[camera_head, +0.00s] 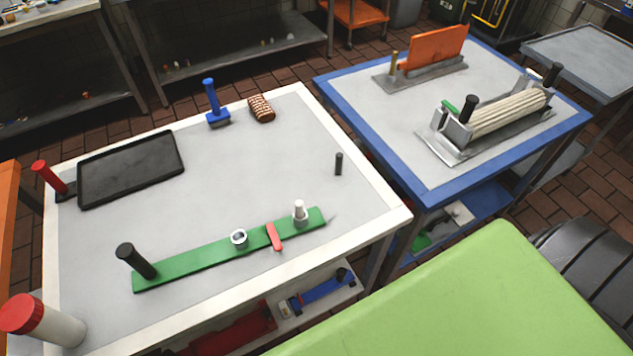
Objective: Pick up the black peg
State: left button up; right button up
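A small black peg (338,163) stands upright on the right part of the white-edged table (240,165), with bare surface around it. A green board (200,258) lies along the near side of the same table. It has a thicker black upright cylinder (135,260) at its left end, a metal ring (239,238), a red piece (274,237) and a whitish upright post (300,211) near its right end. Neither of my grippers shows in the head view.
A black tray (130,168), a blue-handled tool (214,104) and a striped brown item (261,108) lie toward the back. A red-capped white cylinder (42,318) stands front left. A blue-edged table (400,145) stands right; a lime-green surface (470,300) fills the lower right.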

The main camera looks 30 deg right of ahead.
aim_at(339, 156)
jog(key=k+l+z, duration=0.1)
jog(key=l, duration=0.35)
jog(key=k+l+z, duration=0.15)
jog(key=l, duration=0.3)
jog(key=k+l+z, duration=0.1)
jog(key=l, duration=0.35)
jog(key=k, duration=0.05)
